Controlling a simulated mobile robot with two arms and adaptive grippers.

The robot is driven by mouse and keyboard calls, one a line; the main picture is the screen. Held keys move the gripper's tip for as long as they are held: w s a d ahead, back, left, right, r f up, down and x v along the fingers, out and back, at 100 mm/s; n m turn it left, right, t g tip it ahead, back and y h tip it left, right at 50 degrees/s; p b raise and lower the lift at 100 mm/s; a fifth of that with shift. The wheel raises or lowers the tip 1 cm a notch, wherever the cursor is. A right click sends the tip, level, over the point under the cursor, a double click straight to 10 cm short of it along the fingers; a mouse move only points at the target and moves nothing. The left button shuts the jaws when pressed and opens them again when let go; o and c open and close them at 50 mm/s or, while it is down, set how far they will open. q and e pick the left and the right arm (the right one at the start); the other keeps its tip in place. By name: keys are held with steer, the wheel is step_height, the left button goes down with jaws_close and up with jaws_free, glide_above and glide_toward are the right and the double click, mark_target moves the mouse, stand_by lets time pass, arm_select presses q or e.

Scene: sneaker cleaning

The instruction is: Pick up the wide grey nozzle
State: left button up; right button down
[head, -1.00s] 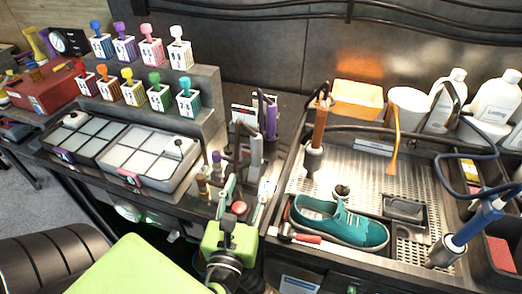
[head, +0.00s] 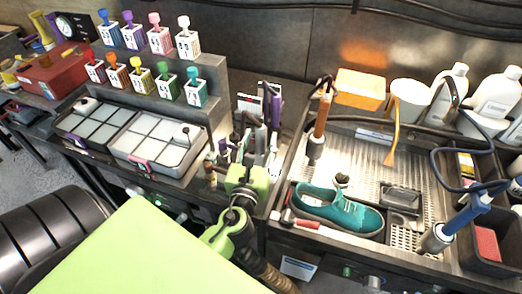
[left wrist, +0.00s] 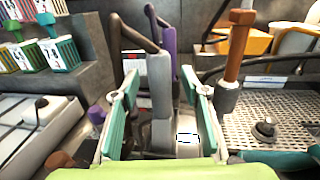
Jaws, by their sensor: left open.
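The wide grey nozzle (left wrist: 160,90) stands upright in the left wrist view, with a dark bent hose or handle at its top. It also shows partly in the head view (head: 261,139), crowded by the gripper and its neighbours. My left gripper (head: 255,155) is open at the nozzle stand. In the left wrist view its teal-padded fingers (left wrist: 163,108) are spread on either side of the grey nozzle, with gaps visible. A purple nozzle (left wrist: 171,48) stands just behind the grey one. My right gripper is not in view.
A brown-handled tool (head: 321,118) stands upright to the right of the nozzles. The teal sneaker (head: 338,210) lies in the metal sink tray (head: 372,166). Compartment trays (head: 150,150) and a stepped brush rack (head: 209,75) are on the left. White bottles stand far right.

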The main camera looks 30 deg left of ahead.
arm_select(q)
steer(key=shift+x, duration=1.15)
steer(key=shift+s, duration=0.1)
steer(key=shift+c, duration=0.3)
jaws_close()
